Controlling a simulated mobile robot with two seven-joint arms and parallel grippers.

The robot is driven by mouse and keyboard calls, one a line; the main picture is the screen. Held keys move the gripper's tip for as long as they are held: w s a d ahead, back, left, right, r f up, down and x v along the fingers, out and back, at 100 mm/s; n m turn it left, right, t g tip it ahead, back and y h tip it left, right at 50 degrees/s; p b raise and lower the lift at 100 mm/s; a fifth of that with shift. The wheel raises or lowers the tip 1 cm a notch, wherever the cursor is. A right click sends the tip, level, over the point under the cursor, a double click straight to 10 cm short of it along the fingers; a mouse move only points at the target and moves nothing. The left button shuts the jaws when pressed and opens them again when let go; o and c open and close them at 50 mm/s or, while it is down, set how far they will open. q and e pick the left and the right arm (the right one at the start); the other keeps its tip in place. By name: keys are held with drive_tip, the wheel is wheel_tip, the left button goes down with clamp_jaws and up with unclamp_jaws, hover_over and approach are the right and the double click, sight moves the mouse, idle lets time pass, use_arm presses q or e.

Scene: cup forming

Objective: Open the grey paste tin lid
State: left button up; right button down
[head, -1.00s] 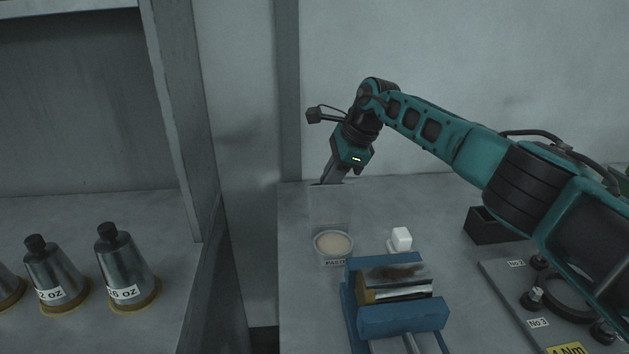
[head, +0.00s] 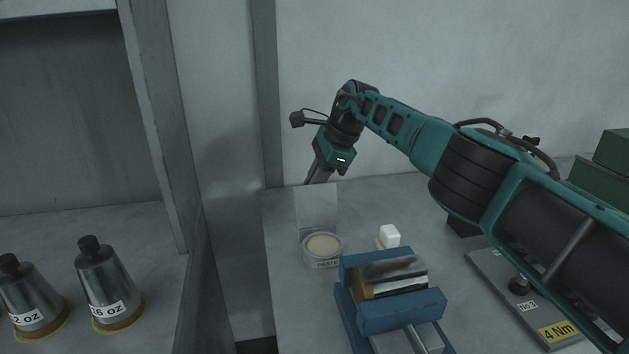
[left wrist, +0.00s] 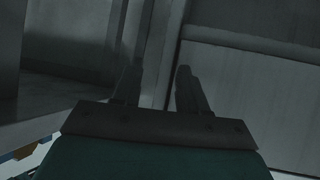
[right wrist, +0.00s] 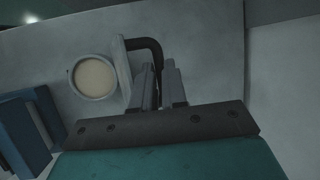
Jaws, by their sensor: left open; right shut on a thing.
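The paste tin (head: 322,248) is round with a "PASTE" label and pale tan paste showing. Its grey square lid (head: 316,206) stands up at the far side, clear of the mouth. In the right wrist view the tin (right wrist: 95,77) is left of the lid (right wrist: 124,70), which shows nearly edge-on. A black bent handle (right wrist: 150,45) runs from the lid to my right gripper (right wrist: 159,82), shut on it. In the head view my right gripper (head: 318,178) is behind the lid, its tips hidden. My left gripper (left wrist: 158,85) is open and empty in the left wrist view.
A blue vise (head: 395,315) holding a metal piece stands in front of the tin. A small white block (head: 389,236) is right of the tin. A plate with a "4 Nm" label (head: 558,330) lies at right. Metal bottles (head: 105,285) stand on the left shelf.

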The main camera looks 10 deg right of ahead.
drive_tip(key=shift+w+d+r+t, duration=0.1)
drive_tip(key=shift+w+r+t, duration=0.2)
drive_tip(key=shift+w+r, duration=0.1)
drive_tip(key=c, duration=1.2)
unclamp_jaws()
drive_tip(key=shift+w+f, duration=0.1)
drive_tip(key=shift+f, duration=0.05)
drive_tip(key=shift+c, duration=0.2)
drive_tip(key=shift+o, duration=0.4)
drive_tip(key=shift+f, duration=0.1)
drive_tip(key=p+v, duration=0.2)
drive_tip(key=v, duration=1)
drive_tip(key=shift+d+r, duration=0.15)
drive_tip(key=shift+r, duration=0.2)
